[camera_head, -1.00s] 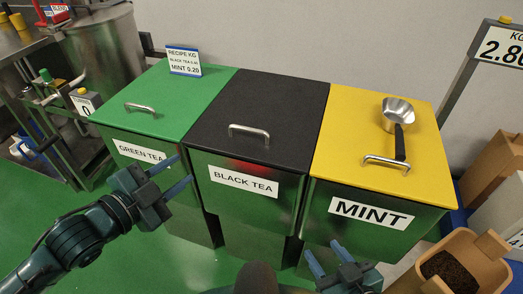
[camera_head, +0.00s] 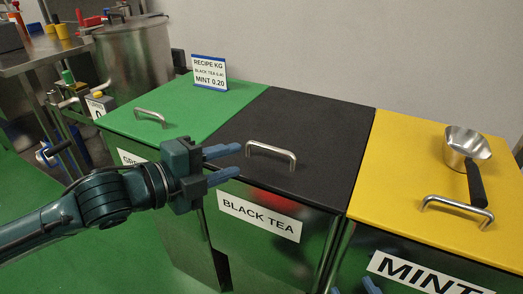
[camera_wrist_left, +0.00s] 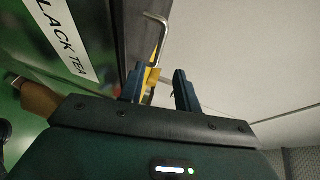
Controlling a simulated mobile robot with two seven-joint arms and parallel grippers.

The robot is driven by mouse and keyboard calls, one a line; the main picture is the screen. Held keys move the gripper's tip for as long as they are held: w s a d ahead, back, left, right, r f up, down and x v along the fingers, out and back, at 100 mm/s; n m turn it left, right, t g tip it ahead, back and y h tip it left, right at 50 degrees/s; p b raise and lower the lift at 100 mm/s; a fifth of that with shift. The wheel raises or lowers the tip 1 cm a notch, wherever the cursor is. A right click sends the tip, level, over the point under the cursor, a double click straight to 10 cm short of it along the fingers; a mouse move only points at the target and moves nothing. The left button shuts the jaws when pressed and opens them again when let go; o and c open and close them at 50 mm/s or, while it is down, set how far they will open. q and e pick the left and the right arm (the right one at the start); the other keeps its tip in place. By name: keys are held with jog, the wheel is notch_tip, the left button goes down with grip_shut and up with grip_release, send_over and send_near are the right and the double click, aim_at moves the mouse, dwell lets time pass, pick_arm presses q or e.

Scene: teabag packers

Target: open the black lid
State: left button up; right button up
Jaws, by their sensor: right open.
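The black lid (camera_head: 315,140) lies flat and closed on the middle steel bin, which carries a BLACK TEA label (camera_head: 259,216). Its silver bar handle (camera_head: 271,152) is near the lid's front edge. My left gripper (camera_head: 236,163) is open and empty, just left of the handle, fingers pointing at it. In the left wrist view the two fingers (camera_wrist_left: 159,82) are apart, with the handle (camera_wrist_left: 156,40) ahead of them, not between them. My right gripper (camera_head: 356,287) is only partly in view at the bottom edge, with its fingertips apart.
The green lid (camera_head: 195,115) and yellow lid (camera_head: 410,165) on either side are closed. A metal scoop (camera_head: 467,147) lies on the yellow lid. A recipe sign (camera_head: 209,74) stands at the back of the green lid, and a wall is behind the bins.

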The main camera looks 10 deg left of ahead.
aim_at(268, 150)
pick_arm(q)
jog(key=b+x, duration=0.1)
jog(key=x, duration=0.7)
jog(key=shift+d, duration=0.1)
jog(key=shift+c, duration=0.5)
grip_shut()
